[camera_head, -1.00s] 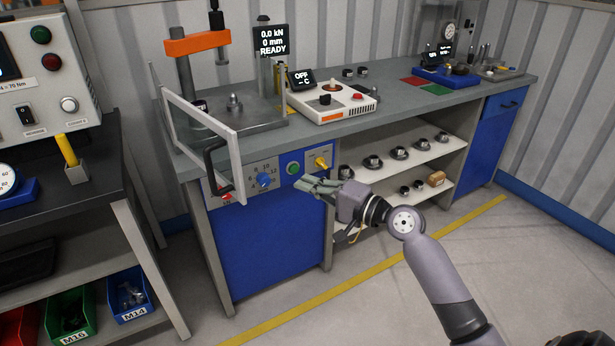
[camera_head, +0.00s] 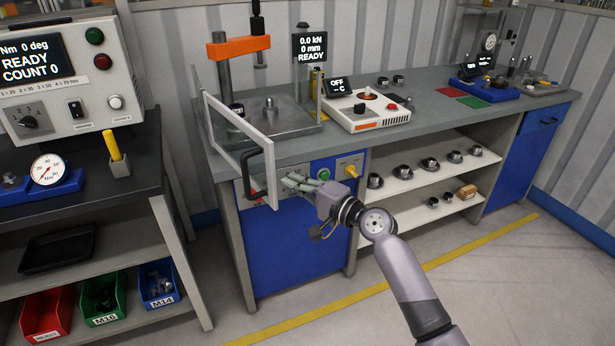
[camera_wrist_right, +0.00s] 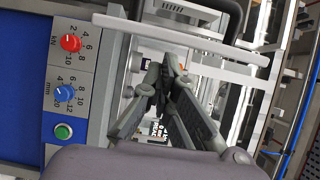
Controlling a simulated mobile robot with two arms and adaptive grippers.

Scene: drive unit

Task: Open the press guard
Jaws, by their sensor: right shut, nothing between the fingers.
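The press guard is a clear panel in a pale grey frame (camera_head: 237,133), standing upright in front of the press (camera_head: 240,47) at the left end of the bench. Its black U-shaped handle (camera_head: 256,172) is on the outer side, near the frame's right upright. My right gripper (camera_head: 287,183) is shut and empty, just right of the handle and frame, with a small gap in the picture. In the wrist view the shut fingers (camera_wrist_right: 168,65) point toward a pale grey bar (camera_wrist_right: 185,41), probably the guard frame. My left gripper is not in view.
The control panel with knobs and a green button (camera_head: 323,174) lies close behind the right gripper. A white hot-plate unit (camera_head: 366,112) stands on the bench right of the press. A dark side table (camera_head: 85,200) is at left. The floor in front is clear.

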